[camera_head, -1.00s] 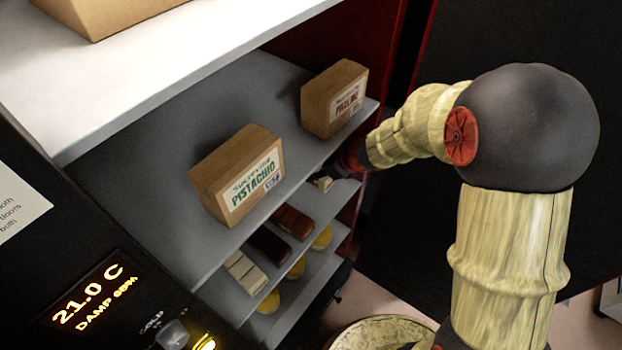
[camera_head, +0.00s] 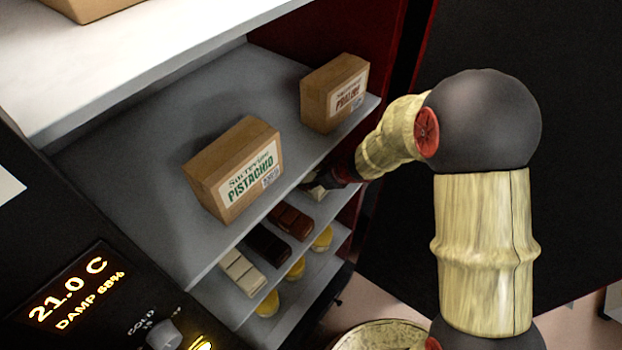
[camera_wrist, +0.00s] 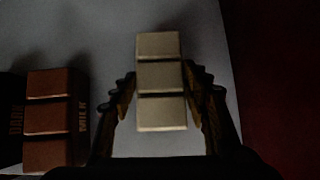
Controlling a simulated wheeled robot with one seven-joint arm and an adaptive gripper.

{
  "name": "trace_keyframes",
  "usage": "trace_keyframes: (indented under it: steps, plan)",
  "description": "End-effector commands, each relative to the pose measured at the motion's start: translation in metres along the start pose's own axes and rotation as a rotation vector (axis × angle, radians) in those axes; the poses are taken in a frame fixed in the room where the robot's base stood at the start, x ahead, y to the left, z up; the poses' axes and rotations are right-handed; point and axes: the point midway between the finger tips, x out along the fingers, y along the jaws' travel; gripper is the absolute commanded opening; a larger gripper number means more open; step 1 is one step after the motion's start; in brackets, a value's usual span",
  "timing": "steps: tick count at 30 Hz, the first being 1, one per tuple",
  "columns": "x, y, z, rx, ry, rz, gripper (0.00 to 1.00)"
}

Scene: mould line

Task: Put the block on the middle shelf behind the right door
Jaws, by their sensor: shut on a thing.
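A pale cream block (camera_wrist: 160,78) of three segments is between the fingers of my gripper (camera_wrist: 160,105) in the wrist view, and the fingers are shut on it. In the head view my gripper (camera_head: 322,186) reaches in under the shelf that bears the boxes, and the block is mostly hidden there. Below the block is the grey surface of the middle shelf (camera_wrist: 210,35); I cannot tell whether the block touches it. On this shelf stand a white block (camera_head: 242,271), a dark block (camera_head: 268,245) and a brown milk block (camera_head: 290,221), which also shows left of my gripper (camera_wrist: 55,120).
A pistachio box (camera_head: 235,172) and a praline box (camera_head: 333,95) stand on the shelf above. Yellow round pieces (camera_head: 296,268) lie on the shelf below. A dark red wall (camera_wrist: 275,80) borders the right side. A control panel (camera_head: 85,290) reads 21.0 C.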

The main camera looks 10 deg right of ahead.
Motion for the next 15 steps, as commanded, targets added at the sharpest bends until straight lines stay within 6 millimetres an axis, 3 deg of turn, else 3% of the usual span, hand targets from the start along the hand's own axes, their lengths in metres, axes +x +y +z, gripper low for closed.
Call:
trace_keyframes:
  steps: [10,15]
  plan:
    - [-0.0002,-0.0001,0.0001,0.000,0.000,0.000,0.65]
    - [-0.0003,-0.0001,0.0002,0.000,0.000,0.000,0.66]
